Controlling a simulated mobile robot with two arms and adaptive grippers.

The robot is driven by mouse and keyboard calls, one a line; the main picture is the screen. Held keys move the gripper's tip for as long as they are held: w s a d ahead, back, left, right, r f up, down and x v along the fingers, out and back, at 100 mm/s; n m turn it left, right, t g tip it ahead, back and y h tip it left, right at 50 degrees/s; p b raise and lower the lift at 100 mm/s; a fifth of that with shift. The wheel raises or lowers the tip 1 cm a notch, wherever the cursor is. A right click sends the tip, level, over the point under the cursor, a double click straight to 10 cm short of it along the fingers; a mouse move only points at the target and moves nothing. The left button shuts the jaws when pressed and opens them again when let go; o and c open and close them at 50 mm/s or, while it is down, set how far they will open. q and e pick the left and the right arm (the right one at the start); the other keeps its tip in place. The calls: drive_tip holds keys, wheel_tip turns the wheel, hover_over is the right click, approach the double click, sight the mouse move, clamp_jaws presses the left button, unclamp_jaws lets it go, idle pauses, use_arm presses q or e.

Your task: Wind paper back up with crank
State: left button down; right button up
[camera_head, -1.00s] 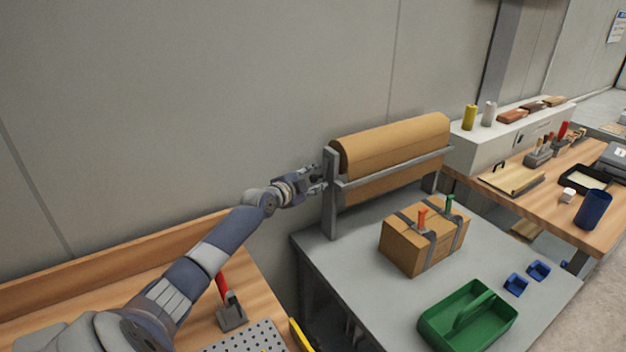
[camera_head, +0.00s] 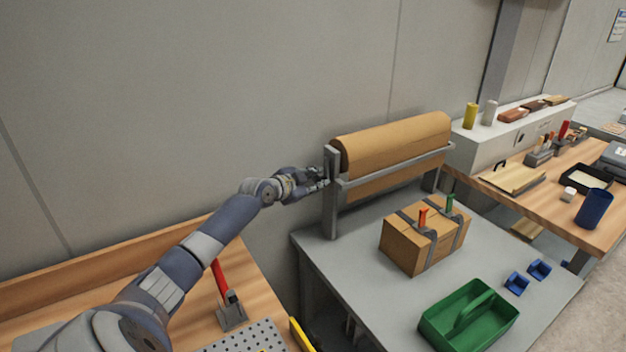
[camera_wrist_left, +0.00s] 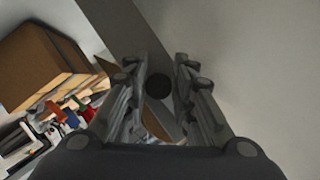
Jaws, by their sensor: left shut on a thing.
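The roll of brown paper (camera_head: 395,139) lies in a grey metal stand (camera_head: 331,208) at the back of the grey table, with a sheet hanging below the front bar. My left gripper (camera_head: 322,178) is at the left end of the stand, beside its upright. In the left wrist view, the gripper (camera_wrist_left: 159,95) is shut on a dark round knob, the crank's handle (camera_wrist_left: 158,87), seen end-on between the fingers. The rest of the crank is hidden by the gripper. My right gripper is not in view.
A strapped cardboard box (camera_head: 408,247) and a green tray (camera_head: 445,333) stand on the grey table (camera_head: 352,268), with small blue bins (camera_head: 516,283). A wooden bench (camera_head: 262,285) with a red-handled tool lies at left. A wall (camera_head: 220,90) is close behind the arm.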

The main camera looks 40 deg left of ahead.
use_arm(q)
drive_tip(key=d+n+h, duration=0.1)
drive_tip(key=d+n+g+h, duration=0.1)
drive_tip(key=n+b, duration=0.1)
drive_tip(key=shift+s+d+r+n+g+h, duration=0.3)
drive_tip(key=shift+s+d+r+h, duration=0.05)
drive_tip(key=shift+d+h, duration=0.05)
drive_tip(key=shift+s+d+r+n+g+h+b, duration=0.1)
drive_tip(key=shift+d+r+n+g+h+b, duration=0.15)
drive_tip(key=shift+r+n+h, duration=0.85)
drive_tip(key=shift+s+d+r+n+g+h+b, duration=0.15)
drive_tip(key=shift+d+r+n+h, duration=0.25)
drive_tip(key=shift+r+n+h, duration=0.6)
drive_tip(key=shift+d+r+n+g+h+b, duration=0.1)
drive_tip(key=shift+d+r+n+h+b, duration=0.2)
drive_tip(key=shift+r+n+h, duration=0.75)
drive_tip(key=shift+f+n, duration=0.25)
drive_tip(key=shift+n, duration=0.1)
drive_tip(key=c, duration=1.4)
unclamp_jaws()
